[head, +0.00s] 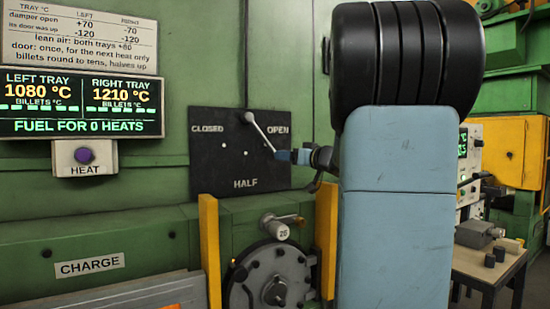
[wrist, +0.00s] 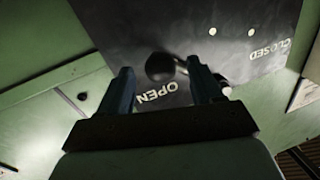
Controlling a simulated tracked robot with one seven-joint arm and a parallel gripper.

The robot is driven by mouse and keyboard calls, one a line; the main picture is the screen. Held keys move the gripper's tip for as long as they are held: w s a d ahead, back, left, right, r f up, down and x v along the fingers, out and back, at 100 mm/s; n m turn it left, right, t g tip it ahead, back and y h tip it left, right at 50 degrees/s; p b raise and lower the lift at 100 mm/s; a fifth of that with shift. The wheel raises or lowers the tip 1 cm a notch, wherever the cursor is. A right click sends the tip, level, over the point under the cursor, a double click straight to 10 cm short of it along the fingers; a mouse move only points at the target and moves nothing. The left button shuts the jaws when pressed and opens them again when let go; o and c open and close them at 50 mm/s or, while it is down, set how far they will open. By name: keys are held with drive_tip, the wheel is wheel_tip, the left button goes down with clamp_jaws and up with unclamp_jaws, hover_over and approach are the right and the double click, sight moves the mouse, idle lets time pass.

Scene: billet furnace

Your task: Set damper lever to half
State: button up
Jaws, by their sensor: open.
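The damper plate (head: 206,172) is a black panel on the green furnace wall, marked CLOSED at left, HALF at bottom and OPEN at right. The pale damper lever (head: 261,133) runs from its top pivot down and right, to the OPEN side. My gripper (head: 284,156) is at the lever's lower end, which it partly hides. In the wrist view, the lever's round black knob (wrist: 160,67) shows between the two spread fingers of my gripper, over the plate near the word OPEN. I cannot tell whether a finger touches it.
A display (head: 80,103) reads 1080 °C left, 1210 °C right and fuel for 0 heats. A HEAT button (head: 84,156) sits below it. A round hatch (head: 275,280) with a handle lies below the plate between yellow posts. A small table (head: 485,262) stands at right.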

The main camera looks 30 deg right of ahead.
drive_tip(key=shift+x, duration=2.45)
